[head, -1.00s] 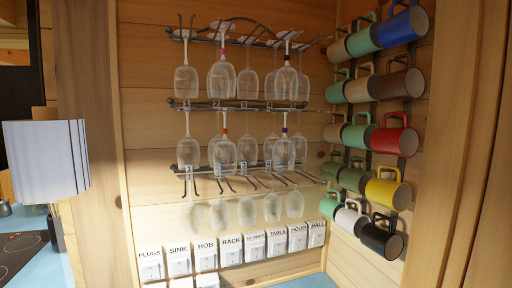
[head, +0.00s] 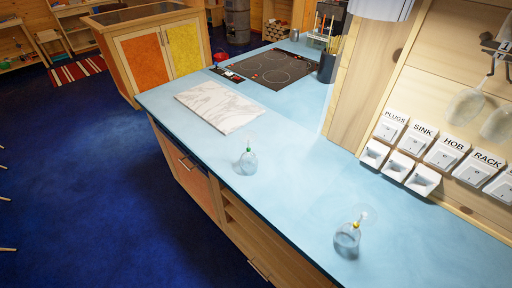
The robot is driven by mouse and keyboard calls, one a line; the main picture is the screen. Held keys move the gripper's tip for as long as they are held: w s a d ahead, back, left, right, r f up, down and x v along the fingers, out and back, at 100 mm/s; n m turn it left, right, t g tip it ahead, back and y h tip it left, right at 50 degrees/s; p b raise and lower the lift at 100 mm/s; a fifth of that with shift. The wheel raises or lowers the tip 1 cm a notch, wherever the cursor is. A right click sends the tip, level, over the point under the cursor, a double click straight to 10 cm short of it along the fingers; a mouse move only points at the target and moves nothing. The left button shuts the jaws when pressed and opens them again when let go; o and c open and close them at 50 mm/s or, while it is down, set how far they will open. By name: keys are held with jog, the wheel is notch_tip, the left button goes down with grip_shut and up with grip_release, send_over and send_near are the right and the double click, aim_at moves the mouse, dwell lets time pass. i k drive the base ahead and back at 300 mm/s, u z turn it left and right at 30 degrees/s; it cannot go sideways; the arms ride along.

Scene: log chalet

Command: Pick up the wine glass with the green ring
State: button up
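The wine glass with the green ring (head: 246,162) stands on the blue worktop (head: 300,185), near its front edge. It appears upside down, with its clear bowl on the worktop and the green ring above on the stem. A second wine glass, with a yellow ring (head: 347,238), stands closer to me on the right of the same worktop, also apparently bowl down. My gripper is not in view, so its state does not show.
A marble-look board (head: 219,108) lies beyond the green-ringed glass, and a dark hob (head: 275,68) behind it. Labelled switches (head: 443,153) and hanging glasses (head: 464,106) are on the right wall. Blue floor (head: 90,190) lies open at the left.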

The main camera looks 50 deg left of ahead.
aim_at(249, 161)
jog(key=u, duration=0.5)
jog(key=k, duration=1.2)
jog(key=u, duration=0.95)
jog(key=i, duration=1)
jog(key=u, duration=1.2)
jog(key=i, duration=0.7)
jog(key=u, duration=0.7)
